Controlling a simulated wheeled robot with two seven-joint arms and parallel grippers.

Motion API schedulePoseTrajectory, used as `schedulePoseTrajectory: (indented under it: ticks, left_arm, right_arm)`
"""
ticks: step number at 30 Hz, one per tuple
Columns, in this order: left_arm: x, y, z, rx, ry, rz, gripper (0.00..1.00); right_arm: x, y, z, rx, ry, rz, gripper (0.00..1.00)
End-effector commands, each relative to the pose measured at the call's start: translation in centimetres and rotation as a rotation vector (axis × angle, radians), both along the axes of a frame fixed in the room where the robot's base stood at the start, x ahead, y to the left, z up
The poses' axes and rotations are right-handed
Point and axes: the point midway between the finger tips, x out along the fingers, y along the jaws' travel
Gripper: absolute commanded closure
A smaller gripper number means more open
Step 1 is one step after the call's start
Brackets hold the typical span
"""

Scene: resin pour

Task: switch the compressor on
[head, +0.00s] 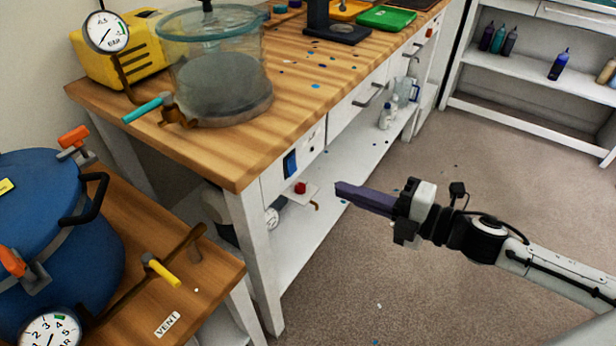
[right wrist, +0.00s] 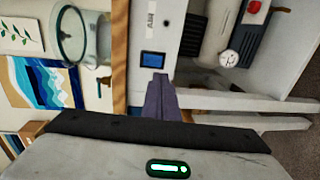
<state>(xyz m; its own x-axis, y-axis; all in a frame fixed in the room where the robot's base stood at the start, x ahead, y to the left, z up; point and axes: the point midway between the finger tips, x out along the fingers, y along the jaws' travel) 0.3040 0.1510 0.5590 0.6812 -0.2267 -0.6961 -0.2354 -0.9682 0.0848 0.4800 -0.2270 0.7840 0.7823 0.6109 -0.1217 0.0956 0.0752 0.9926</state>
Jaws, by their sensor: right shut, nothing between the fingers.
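The compressor stands low under the wooden workbench, half hidden by the bench leg; in the head view its grey tank (head: 218,213), its gauge (head: 271,218) and a red switch (head: 300,188) show. In the right wrist view the tank (right wrist: 217,32), gauge (right wrist: 229,58) and red switch (right wrist: 254,7) show at the upper right. My right gripper (head: 339,189) is shut and empty, its purple fingers pointing left, just right of the switch in the head view. The fingers (right wrist: 160,80) also show in the right wrist view, apart from the switch. My left gripper is out of view.
A blue screen (head: 290,163) is on the bench front. The wooden bench top (head: 300,75) carries a clear chamber (head: 217,80) and a yellow pump (head: 125,55). A blue pressure pot (head: 50,230) stands at the left.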

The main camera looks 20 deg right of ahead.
Motion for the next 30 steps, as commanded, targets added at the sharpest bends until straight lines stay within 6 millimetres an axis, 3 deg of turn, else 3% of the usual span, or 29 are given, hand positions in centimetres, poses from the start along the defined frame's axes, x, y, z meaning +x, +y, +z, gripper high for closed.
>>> schedulePoseTrajectory:
  ticks: [18,30]
  left_arm:
    - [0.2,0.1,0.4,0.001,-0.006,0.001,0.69]
    - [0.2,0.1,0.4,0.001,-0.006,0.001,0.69]
  right_arm:
    - [6.8,5.3,-0.9,0.001,-0.002,-0.001,1.0]
    - [7.8,6.1,-1.2,0.0,0.0,0.0,1.0]
